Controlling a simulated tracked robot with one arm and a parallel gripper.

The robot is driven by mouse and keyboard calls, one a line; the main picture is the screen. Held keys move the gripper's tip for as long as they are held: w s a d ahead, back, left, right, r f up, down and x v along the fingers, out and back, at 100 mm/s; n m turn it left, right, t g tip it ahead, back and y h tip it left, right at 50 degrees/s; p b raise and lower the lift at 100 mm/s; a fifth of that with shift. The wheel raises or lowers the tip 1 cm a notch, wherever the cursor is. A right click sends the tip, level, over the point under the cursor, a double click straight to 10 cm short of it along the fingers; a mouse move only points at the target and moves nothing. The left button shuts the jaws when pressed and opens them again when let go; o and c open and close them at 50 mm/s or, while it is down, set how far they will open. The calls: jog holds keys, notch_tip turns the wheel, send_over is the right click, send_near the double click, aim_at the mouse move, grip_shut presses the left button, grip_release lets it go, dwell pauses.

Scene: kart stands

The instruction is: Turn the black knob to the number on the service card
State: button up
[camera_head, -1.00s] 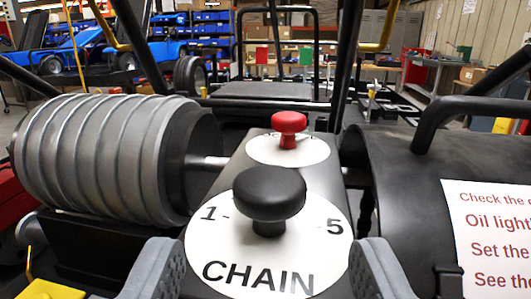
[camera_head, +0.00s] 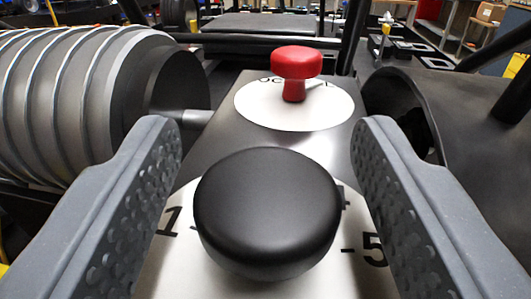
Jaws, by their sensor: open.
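The black knob (camera_head: 267,212) has a wide round cap and stands upright on a white dial plate (camera_head: 178,272). A "1" shows on the plate at left and a "5" at right; other marks are hidden under the cap. I cannot see a pointer on the knob. My gripper (camera_head: 265,145) is open, its two grey fingers on either side of the knob with gaps to both. The service card is out of view now; in the earlier frame part of it showed at right, with no number readable.
A red knob (camera_head: 296,68) stands on a second white plate (camera_head: 255,112) just behind the black one. A grey ribbed cylinder (camera_head: 80,100) lies at left. A dark rounded housing (camera_head: 460,130) is at right.

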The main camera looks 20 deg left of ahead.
jog(key=c, duration=0.9)
jog(key=shift+a, duration=0.1)
jog(key=shift+c, duration=0.2)
jog(key=shift+m+h+p, duration=0.3)
jog(key=shift+h+p, duration=0.1)
jog(key=shift+p, duration=0.6)
